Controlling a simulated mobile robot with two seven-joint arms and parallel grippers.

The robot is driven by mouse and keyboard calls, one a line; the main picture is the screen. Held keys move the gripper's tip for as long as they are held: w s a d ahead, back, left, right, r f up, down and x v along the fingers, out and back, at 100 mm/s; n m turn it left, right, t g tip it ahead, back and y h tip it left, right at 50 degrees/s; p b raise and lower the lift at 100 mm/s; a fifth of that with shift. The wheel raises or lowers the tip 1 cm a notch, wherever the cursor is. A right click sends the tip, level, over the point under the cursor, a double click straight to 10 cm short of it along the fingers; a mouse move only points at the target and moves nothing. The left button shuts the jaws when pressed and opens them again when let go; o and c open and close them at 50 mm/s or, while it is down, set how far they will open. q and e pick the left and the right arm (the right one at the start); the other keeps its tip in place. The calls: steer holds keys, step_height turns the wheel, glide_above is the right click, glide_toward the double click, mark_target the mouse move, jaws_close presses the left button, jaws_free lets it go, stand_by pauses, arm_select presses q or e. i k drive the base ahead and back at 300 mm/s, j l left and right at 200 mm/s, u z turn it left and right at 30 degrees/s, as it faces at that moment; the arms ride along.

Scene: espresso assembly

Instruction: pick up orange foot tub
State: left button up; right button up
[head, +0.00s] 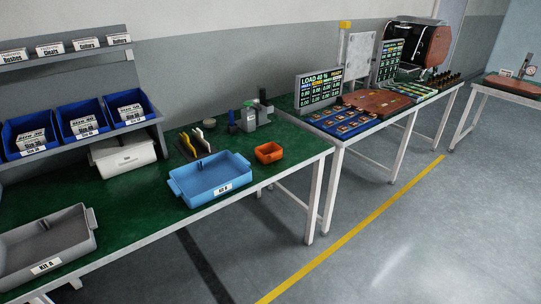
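A small orange tub (269,152) stands on the green bench top (135,196), close to its front right part. It is open at the top, and its inside looks dark and empty from here. It sits just right of the blue Kit B tray (211,183), with a small gap between them. Neither of my grippers shows in the head view.
A grey Kit A tray (45,247) stands at the bench's left end. Blue bins (80,119) sit on a shelf behind. A grey-green device (248,117) stands behind the tub. A second table (372,120) holds screens and a blue mat. The floor (380,230) in front is clear.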

mark_target(269, 153)
steer(key=i+l, duration=0.15)
steer(key=l, duration=0.25)
steer(key=i+l, duration=0.1)
steer(key=l, duration=0.3)
steer(key=i+l, duration=0.15)
steer(key=l, duration=0.25)
steer(key=i+l, duration=0.1)
steer(key=l, duration=0.3)
